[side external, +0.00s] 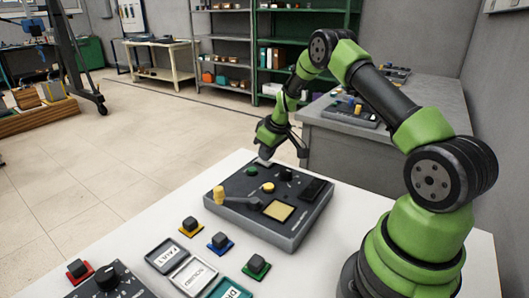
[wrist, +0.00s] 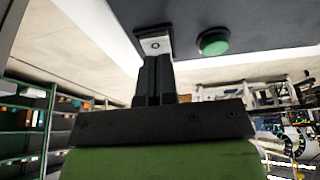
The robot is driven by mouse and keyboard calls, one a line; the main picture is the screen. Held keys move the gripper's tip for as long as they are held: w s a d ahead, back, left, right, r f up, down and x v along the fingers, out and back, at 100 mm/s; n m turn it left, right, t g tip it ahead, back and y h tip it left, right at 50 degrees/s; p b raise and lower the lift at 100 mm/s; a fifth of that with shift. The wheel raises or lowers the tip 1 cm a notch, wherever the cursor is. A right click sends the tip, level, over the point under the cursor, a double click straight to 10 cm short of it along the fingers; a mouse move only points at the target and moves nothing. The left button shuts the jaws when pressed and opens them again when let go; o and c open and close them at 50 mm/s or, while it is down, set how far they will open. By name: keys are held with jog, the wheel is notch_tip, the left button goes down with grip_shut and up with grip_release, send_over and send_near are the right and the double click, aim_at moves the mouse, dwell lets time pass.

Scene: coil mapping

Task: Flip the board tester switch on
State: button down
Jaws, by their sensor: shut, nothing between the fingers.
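The board tester (side external: 240,222) is a dark grey box on the white table, with a green button, knobs, a yellow-tipped lever and a yellow pad. Its pale switch (side external: 263,162) is at the far edge. In the wrist view the switch (wrist: 154,44) is a light plate with a small ring mark, beside the green button (wrist: 214,43). My gripper (side external: 267,154) is over that far edge. In the wrist view my gripper (wrist: 154,61) is shut and empty, its tips at the switch; I cannot tell if they touch. The fingers hide part of the switch.
Small button boxes in yellow (side external: 191,227), blue (side external: 220,243) and green (side external: 256,267) stand in front of the tester. Labelled trays (side external: 193,274) and a dark knob box (side external: 112,283) are at the front left. A grey bench (side external: 345,145) is behind.

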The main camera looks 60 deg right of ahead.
jog(key=shift+r, duration=0.55)
jog(key=v, duration=1.3)
jog(key=shift+w, duration=0.15)
jog(key=shift+w, duration=0.1)
jog(key=shift+w+d+r, duration=0.1)
jog(key=shift+w+r, duration=0.1)
jog(key=shift+w, duration=0.4)
jog(key=x, duration=1.4)
jog(key=shift+s+f, duration=0.1)
jog(key=shift+s, duration=0.2)
